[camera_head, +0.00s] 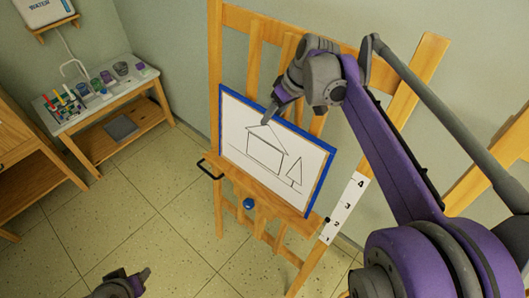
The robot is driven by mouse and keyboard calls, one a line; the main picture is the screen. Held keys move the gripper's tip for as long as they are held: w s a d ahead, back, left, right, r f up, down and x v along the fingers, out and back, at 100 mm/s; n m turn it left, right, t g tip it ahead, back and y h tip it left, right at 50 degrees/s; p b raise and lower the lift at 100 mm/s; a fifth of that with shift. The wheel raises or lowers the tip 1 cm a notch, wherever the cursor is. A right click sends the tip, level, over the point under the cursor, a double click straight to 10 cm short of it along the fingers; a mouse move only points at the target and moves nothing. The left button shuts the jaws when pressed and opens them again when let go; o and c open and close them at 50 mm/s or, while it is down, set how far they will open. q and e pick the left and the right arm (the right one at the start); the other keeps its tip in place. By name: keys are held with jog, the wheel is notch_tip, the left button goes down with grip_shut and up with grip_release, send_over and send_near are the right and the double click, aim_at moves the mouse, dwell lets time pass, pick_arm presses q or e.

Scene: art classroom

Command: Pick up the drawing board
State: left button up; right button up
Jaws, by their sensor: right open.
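The drawing board (233,141) has a blue edge and a white sheet with a line drawing of a house and a tree. It rests on the ledge of a wooden easel (228,22), tilted in the view. My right gripper (271,112) is open in front of the board's upper edge, over the upper middle of the sheet. I cannot tell whether its fingers touch the board. My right arm covers part of the easel's upper right. My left gripper (135,281) shows only partly at the bottom edge, far from the board, and its jaw state is unclear.
The easel has a black handle (208,169), a blue knob (248,204) and a numbered white strip (344,208). A sink table (148,74) with pots and brushes stands at the upper left, beside a wooden cabinet (18,140). The tiled floor at lower left is clear.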

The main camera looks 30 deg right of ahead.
grip_shut()
jog(key=shift+r, duration=0.1)
dwell(1.2)
